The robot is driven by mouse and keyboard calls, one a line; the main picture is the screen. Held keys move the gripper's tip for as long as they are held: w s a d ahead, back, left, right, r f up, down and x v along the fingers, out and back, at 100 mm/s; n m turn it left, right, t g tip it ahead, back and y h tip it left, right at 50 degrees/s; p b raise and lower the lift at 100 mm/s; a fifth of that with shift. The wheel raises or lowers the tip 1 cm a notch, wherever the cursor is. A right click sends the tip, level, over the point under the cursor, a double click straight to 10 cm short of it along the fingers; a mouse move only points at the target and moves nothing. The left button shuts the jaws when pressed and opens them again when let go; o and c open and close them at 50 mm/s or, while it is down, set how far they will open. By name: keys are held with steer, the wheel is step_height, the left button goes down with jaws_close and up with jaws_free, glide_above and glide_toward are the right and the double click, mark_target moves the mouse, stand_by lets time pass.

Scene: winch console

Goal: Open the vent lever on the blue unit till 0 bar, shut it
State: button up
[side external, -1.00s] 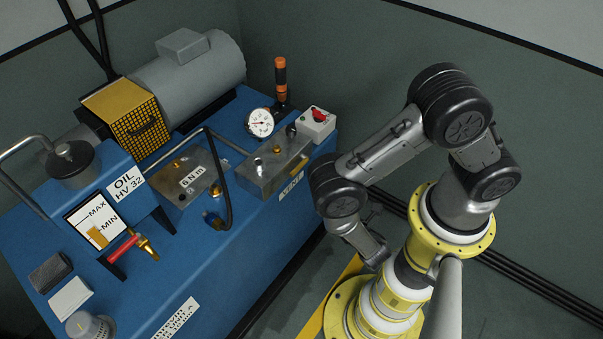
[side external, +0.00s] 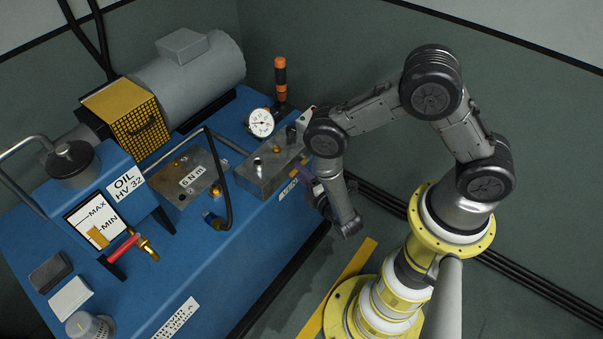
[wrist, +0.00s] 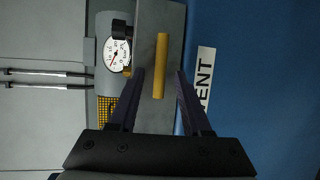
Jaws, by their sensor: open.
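The vent lever (wrist: 161,66) is a yellow bar on a grey metal block (side external: 262,174) of the blue unit (side external: 170,270). The wrist view shows it lengthwise between my open fingers, beside the VENT label (wrist: 204,78). My gripper (wrist: 160,76) is open and empty, its fingers on either side of the lever's near end; I cannot tell whether they touch it. In the side view my gripper (side external: 308,186) is at the block's right edge, and my arm hides most of the lever. The white pressure gauge (side external: 260,122) also shows in the wrist view (wrist: 117,55); its exact reading is too small to tell.
A black-and-orange handle (side external: 280,82) stands behind the gauge. A second metal block marked 6 Nm (side external: 187,180), a bent dark pipe (side external: 226,195) and a red-handled valve (side external: 124,247) are further left.

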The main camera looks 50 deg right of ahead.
jaws_close()
stand_by(1.5)
